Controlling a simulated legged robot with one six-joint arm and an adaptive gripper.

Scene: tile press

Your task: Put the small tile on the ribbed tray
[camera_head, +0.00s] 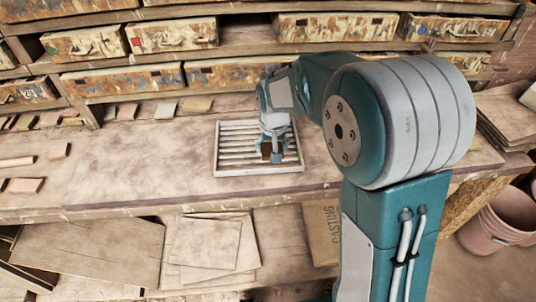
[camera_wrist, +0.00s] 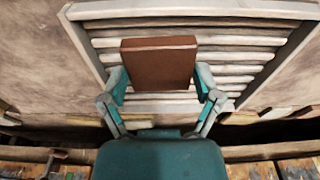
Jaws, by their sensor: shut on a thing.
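The small tile (camera_wrist: 158,63) is reddish brown and roughly square, held between the two fingers of my gripper (camera_wrist: 160,88) in the wrist view. In the head view the tile (camera_head: 266,149) is a small dark patch partly hidden by my gripper (camera_head: 271,152). The ribbed tray (camera_head: 223,172) is a pale frame with parallel slats on the workbench. My gripper and the tile are over the tray's slats; the tray's frame also shows in the wrist view (camera_wrist: 200,9). I cannot tell whether the tile touches the slats.
The workbench (camera_head: 140,165) is clear to the left of the tray. Several small loose tiles (camera_head: 27,185) lie at the far left. Drawers (camera_head: 125,78) and a shelf stand behind. Stacked boards (camera_head: 505,120) lie at the right, and a bucket (camera_head: 500,222) stands on the floor.

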